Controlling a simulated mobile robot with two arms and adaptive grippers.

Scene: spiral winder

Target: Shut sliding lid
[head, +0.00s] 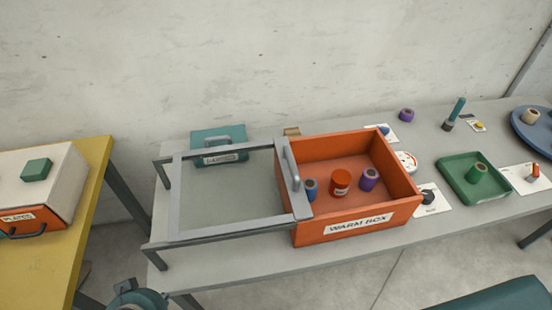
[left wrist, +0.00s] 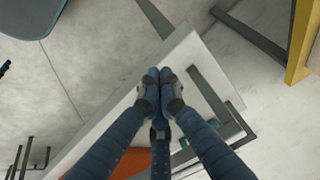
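The orange warm box (head: 360,221) stands on the grey table with its top mostly uncovered. Its sliding lid (head: 225,229), a clear panel in a grey frame, lies out to the left on a grey rail stand (head: 154,244). The lid's right end, with an upright grey handle (head: 291,166), is at the box's left wall. Inside the box are a red jar (head: 340,182), a blue spool (head: 311,189) and a purple spool (head: 369,179). My left gripper (head: 127,287) is low, in front of the table's left end, away from the handle. In the left wrist view its fingertips (left wrist: 159,76) meet, with nothing visible between them. My right gripper is not in view.
A teal box (head: 218,140) stands behind the lid. A green tray (head: 474,190) and small items are right of the warm box. A yellow table (head: 92,172) with a white box (head: 45,180) is at left. A teal surface (head: 500,296) is at lower right.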

